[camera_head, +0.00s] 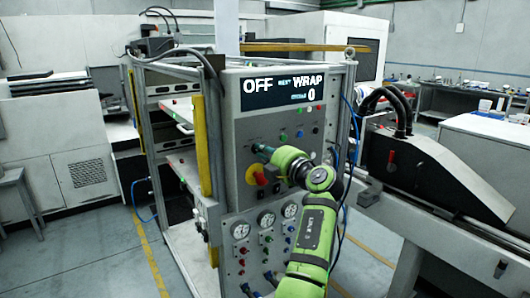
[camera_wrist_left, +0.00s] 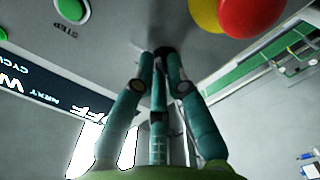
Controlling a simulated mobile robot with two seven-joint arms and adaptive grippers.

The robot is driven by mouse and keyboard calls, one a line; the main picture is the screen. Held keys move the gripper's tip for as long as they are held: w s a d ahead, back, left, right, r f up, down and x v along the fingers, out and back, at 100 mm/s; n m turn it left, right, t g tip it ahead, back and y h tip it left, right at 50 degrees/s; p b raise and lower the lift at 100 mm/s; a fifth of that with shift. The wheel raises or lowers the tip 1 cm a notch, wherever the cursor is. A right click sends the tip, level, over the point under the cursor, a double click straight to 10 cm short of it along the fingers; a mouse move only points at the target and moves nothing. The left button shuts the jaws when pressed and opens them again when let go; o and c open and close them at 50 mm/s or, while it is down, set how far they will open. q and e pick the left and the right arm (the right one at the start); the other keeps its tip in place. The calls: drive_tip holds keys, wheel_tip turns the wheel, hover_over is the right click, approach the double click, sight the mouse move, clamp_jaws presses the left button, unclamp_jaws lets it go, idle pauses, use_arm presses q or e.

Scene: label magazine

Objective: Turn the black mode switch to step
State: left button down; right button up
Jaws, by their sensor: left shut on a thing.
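The black mode switch (camera_wrist_left: 164,52) is a small dark knob on the grey control panel, seen in the left wrist view between my fingertips. Its pointer direction is hidden by the fingers. In the head view it is hidden behind my left gripper (camera_head: 262,152), which reaches the panel from the lower right. The left gripper (camera_wrist_left: 162,62) is shut on the switch. A word that looks like STEP (camera_wrist_left: 65,29) is printed on the panel near a green button. The display (camera_head: 282,91) reads OFF, NEXT WRAP and 0. My right gripper is not in view.
A red stop button (camera_head: 261,179) on a yellow base sits just below the gripper; its red cap (camera_wrist_left: 255,14) is close by in the wrist view. A green button (camera_wrist_left: 72,9) is at the upper left there. Gauges (camera_head: 265,219) line the panel below.

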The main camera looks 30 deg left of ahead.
use_arm(q)
drive_tip(key=shift+f, duration=0.1)
drive_tip(key=shift+f+m+b, duration=0.15)
drive_tip(key=shift+m+b, duration=0.45)
drive_tip(key=shift+b, duration=0.35)
drive_tip(key=shift+f+m+b, duration=0.1)
drive_tip(key=shift+m+b, duration=1.1)
drive_tip(key=shift+b, duration=0.05)
drive_tip(key=m+b, duration=0.1)
drive_tip(key=m, duration=0.2)
drive_tip(key=shift+m+b, duration=0.3)
drive_tip(key=shift+b, duration=0.1)
drive_tip(key=m, duration=0.4)
drive_tip(key=shift+s+m, duration=0.1)
drive_tip(key=shift+m, duration=0.2)
drive_tip(key=m, duration=0.6)
drive_tip(key=c, duration=1.2)
unclamp_jaws()
drive_tip(key=shift+c, duration=0.2)
